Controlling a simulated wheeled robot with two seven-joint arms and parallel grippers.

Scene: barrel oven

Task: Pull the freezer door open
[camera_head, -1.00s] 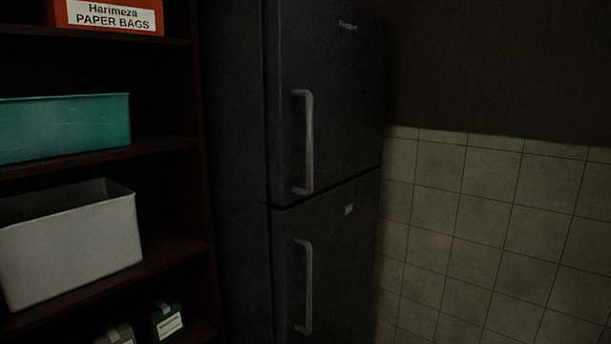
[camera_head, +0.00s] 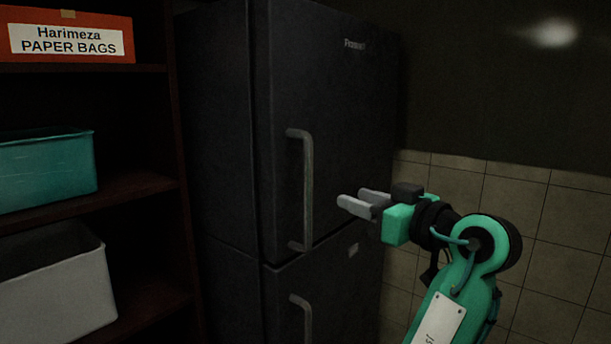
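A tall dark fridge-freezer stands in the middle of the view, with an upper door (camera_head: 345,100) and a lower door (camera_head: 340,295). Both doors look shut. The upper door has a vertical grey bar handle (camera_head: 307,190) near its left edge. A similar handle (camera_head: 302,318) on the lower door is cut off by the bottom of the view.
A dark shelf unit (camera_head: 150,184) stands left of the fridge. It holds an orange paper-bags box (camera_head: 120,42), a teal bin (camera_head: 50,175) and a white bin (camera_head: 65,290). A tiled wall (camera_head: 560,210) is on the right, behind my arm.

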